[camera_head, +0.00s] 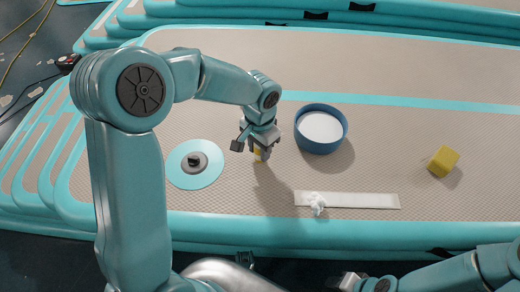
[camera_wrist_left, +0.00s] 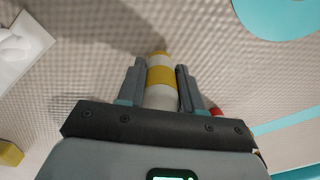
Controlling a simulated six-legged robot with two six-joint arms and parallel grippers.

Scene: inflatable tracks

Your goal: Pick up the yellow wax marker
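The yellow wax marker (camera_wrist_left: 161,77) has a pale body, a yellow band and a yellow tip. In the left wrist view it lies between the two fingers of my left gripper (camera_wrist_left: 162,75). The fingers are close along both its sides; whether they press on it I cannot tell. In the head view my left gripper (camera_head: 258,150) points down at the mat, and only a small yellow bit of the marker (camera_head: 258,155) shows under it. My right gripper (camera_head: 345,282) is at the bottom edge, partly cut off, away from the marker; its fingers are unclear.
A turquoise disc (camera_head: 210,178) with a dark knob (camera_head: 194,161) lies left of the gripper. A blue round container (camera_head: 345,137) stands to its right. A white strip (camera_head: 370,201) with a small white object (camera_head: 317,203) lies in front. A yellow block (camera_head: 443,161) sits far right.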

